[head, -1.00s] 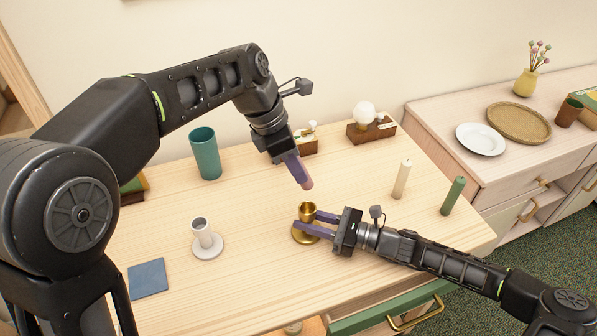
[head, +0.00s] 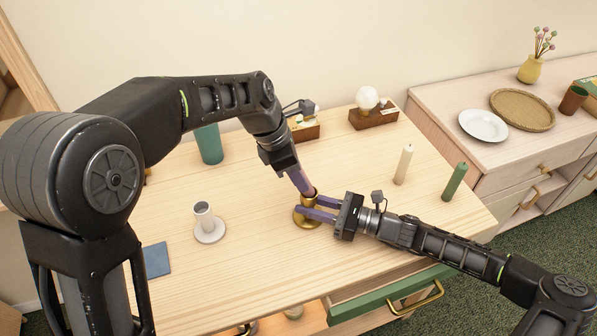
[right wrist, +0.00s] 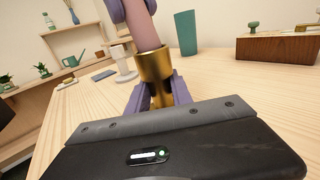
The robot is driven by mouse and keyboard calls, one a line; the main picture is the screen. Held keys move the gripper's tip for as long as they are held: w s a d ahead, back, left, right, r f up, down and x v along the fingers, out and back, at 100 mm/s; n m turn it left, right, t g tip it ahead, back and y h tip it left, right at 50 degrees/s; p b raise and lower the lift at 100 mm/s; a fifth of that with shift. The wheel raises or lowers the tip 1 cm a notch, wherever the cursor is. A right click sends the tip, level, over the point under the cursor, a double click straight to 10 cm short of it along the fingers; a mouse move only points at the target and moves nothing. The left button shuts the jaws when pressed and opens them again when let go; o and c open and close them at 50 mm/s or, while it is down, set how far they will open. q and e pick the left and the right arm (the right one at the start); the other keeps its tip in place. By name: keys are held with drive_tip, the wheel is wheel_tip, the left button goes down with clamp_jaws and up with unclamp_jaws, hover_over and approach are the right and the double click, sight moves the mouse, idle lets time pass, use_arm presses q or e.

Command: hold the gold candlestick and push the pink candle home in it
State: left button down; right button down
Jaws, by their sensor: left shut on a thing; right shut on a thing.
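The gold candlestick (head: 301,221) stands upright on the wooden table. My right gripper (head: 306,206) is shut on its stem, below the cup; the gold cup (right wrist: 153,64) shows clearly in the right wrist view. My left gripper (head: 305,188) is shut on the pink candle (right wrist: 143,32) and points down from above, slightly tilted. In the right wrist view the candle's lower end meets the cup's mouth and its tip is hidden by the rim. I cannot tell how deep it sits. The fingers hide most of the candle in the head view.
A grey-white candle holder (head: 209,230) and a blue cloth (head: 156,259) lie left. A teal cup (head: 209,144) stands behind. Cream (head: 403,164) and green (head: 454,182) candles stand right. A wooden block with a white globe (head: 373,118) is at the back. A green-fronted drawer (head: 385,294) is below.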

use_arm(q)
drive_tip(key=c, duration=1.1)
unclamp_jaws()
drive_tip(key=shift+s+a, duration=0.2)
drive_tip(key=shift+a, duration=0.65)
drive_tip(key=shift+s+a, duration=0.2)
drive_tip(key=shift+a, duration=0.65)
